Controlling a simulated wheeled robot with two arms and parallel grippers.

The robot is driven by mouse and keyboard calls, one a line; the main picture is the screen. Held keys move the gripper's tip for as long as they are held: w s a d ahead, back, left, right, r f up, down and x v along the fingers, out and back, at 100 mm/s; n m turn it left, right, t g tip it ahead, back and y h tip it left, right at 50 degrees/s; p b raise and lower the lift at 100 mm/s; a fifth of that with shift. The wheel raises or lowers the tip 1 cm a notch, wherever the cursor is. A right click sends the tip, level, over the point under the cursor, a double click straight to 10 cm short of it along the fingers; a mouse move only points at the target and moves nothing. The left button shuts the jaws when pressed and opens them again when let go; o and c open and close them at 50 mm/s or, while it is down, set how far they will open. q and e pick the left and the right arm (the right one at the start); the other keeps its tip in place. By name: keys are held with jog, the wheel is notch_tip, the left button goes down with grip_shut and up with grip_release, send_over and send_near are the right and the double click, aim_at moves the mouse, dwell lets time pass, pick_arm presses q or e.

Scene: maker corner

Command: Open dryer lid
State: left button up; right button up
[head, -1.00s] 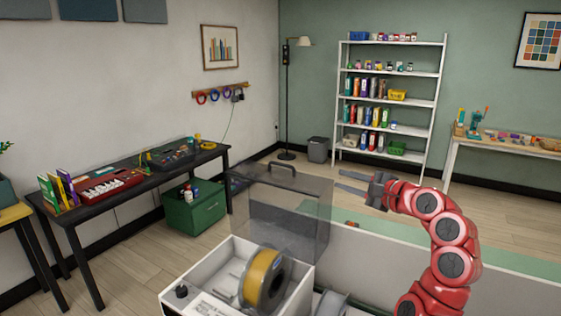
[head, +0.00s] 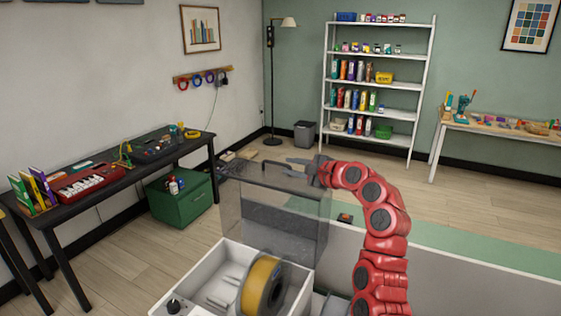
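The dryer is a white box (head: 211,262) at the bottom centre of the head view, with a dark knob on its front. A spool of yellow filament (head: 262,286) sits inside it. Its clear, smoky lid (head: 238,212) stands raised behind the open box, with a dark bar seen across it. My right gripper (head: 294,162) is at the lid's upper right edge, its fingers pointing left and looking slightly apart. I cannot tell whether it touches the lid. My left gripper is out of view.
The dryer stands by a bench with a green top (head: 450,245), where a small dark and orange item (head: 345,218) lies. A white shelf (head: 375,115) stands at the back.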

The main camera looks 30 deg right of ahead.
aim_at(280, 164)
jog(key=shift+p+x, duration=0.5)
jog(key=shift+x, duration=2.05)
grip_shut()
